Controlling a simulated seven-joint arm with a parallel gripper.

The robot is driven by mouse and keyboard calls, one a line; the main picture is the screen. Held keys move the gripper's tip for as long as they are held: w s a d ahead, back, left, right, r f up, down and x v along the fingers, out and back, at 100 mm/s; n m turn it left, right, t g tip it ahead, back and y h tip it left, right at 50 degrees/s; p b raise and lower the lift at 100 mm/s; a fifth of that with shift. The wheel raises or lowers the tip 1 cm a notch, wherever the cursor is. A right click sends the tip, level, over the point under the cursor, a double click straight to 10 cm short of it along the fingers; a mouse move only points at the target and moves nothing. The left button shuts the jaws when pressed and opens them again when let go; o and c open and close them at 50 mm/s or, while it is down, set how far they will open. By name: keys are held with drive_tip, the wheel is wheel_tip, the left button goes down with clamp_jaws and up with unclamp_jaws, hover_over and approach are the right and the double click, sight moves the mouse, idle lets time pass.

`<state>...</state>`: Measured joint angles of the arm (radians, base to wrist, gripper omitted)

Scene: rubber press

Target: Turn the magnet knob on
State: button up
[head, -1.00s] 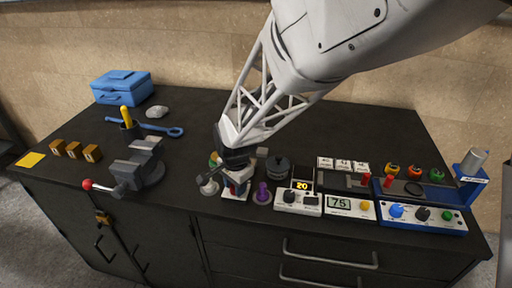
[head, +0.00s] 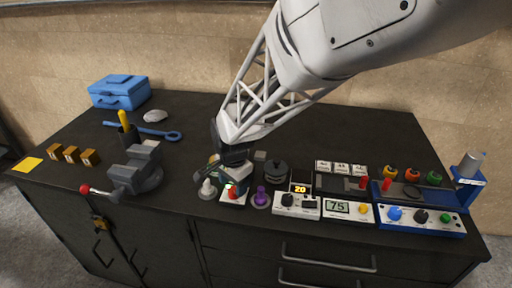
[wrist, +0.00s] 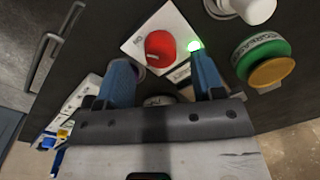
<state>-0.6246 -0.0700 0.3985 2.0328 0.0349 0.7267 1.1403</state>
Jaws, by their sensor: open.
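A red knob (head: 233,194) sits on a small white plate (head: 228,202) near the table's front edge. It also shows in the wrist view (wrist: 160,46), with a lit green lamp (wrist: 195,44) beside it on the plate. I take this to be the magnet knob; its label is not readable. My gripper (head: 235,172) is just above and behind the plate. In the wrist view my gripper (wrist: 160,66) is open, one blue-padded finger on each side of the red knob's line. The knob appears just beyond the fingertips; I cannot tell whether they touch it.
A white knob (head: 208,189) stands left of the plate and a purple knob (head: 261,197) right of it. Control boxes (head: 348,212) line the front right. A vise (head: 138,170) stands at left. The table's back middle is clear.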

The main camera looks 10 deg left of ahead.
drive_tip(key=shift+d+r, duration=0.15)
drive_tip(key=shift+r, duration=2.45)
drive_tip(key=shift+d+r, duration=0.15)
drive_tip(key=shift+d, duration=0.15)
drive_tip(key=s+d+r+n, duration=0.1)
drive_tip(key=d+r, duration=0.2)
drive_tip(key=d, duration=0.3)
drive_tip(key=s+d+r+n, duration=0.1)
drive_tip(key=d+r, duration=0.2)
drive_tip(key=d, duration=0.3)
drive_tip(key=s+d+r+n+t, duration=0.1)
drive_tip(key=s+d+r+n, duration=0.1)
drive_tip(key=s+d, duration=0.7)
drive_tip(key=s+d+r+n+t, duration=0.1)
drive_tip(key=s+d+r+n, duration=0.1)
drive_tip(key=s+d, duration=0.7)
drive_tip(key=d, duration=0.5)
drive_tip(key=shift+d+r+h, duration=0.25)
drive_tip(key=shift+d+h, duration=0.15)
